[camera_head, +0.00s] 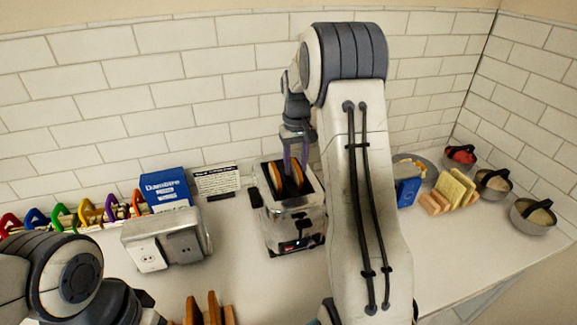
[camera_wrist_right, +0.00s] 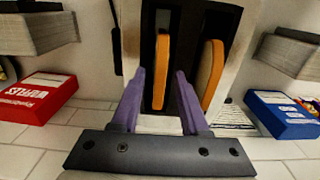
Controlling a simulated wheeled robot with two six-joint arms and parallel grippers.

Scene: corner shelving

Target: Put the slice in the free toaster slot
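The toaster (camera_head: 285,222) stands on the counter against the tiled wall. A brown-crusted slice (camera_head: 276,179) stands upright in its left slot, and a second slice (camera_head: 298,174) stands in its right slot. My right gripper (camera_head: 296,158) is above the toaster, pointing down. In the right wrist view its purple fingers (camera_wrist_right: 159,78) are spread apart, with one slice (camera_wrist_right: 162,60) showing between and beyond the tips. The other slice (camera_wrist_right: 211,70) is outside the fingers, to the right. Contact with the slices cannot be made out. My left arm enters at lower left; its gripper is out of frame.
A metal double-socket box (camera_head: 165,243) and a blue box (camera_head: 166,191) stand left of the toaster. More bread slices (camera_head: 212,310) stand at the bottom edge. A wooden rack of slices (camera_head: 450,190) and several bowls (camera_head: 533,217) are at right. The front counter is mostly clear.

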